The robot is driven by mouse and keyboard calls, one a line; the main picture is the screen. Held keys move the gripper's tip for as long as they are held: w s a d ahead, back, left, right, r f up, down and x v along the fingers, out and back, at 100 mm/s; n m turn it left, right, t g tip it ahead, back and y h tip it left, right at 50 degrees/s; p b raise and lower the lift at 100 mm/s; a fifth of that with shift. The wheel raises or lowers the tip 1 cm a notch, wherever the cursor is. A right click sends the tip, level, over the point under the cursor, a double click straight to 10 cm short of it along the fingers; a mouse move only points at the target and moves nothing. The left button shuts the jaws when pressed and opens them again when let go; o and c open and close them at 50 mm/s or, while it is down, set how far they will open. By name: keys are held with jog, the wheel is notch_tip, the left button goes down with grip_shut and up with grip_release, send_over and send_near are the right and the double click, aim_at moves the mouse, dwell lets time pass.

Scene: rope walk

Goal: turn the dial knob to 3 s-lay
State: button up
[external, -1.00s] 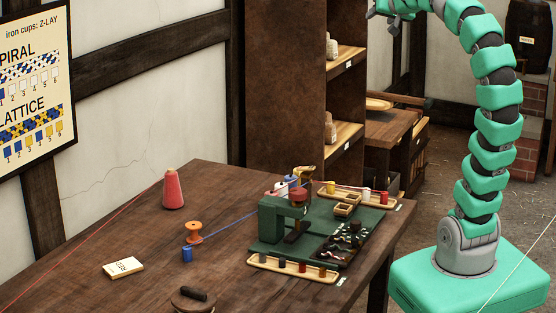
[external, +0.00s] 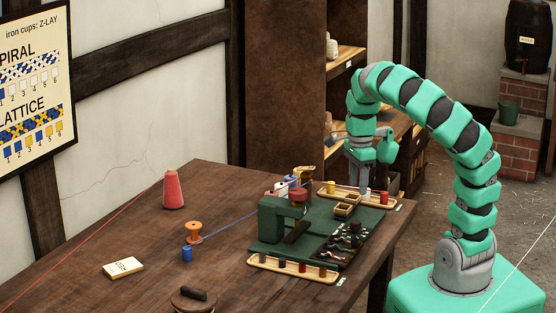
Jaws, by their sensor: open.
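The dial knob looks to be one of the small dark knobs (external: 354,228) on the black panel (external: 333,256) at the right of the green machine (external: 270,220). The panel has pale markings too small to read, so I cannot tell the knob's setting. My gripper (external: 364,188) points down by the far tray, behind and a little right of the panel in the picture. It is open, apart from the knobs, and its fingertips are small and hard to make out.
A blue thread runs to the machine.

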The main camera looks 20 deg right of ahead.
aim_at(356, 222)
notch_tip(356, 222, down, 12)
jog(key=shift+r+b, duration=0.1)
jog(key=shift+b, duration=0.9)
jog(key=c, duration=1)
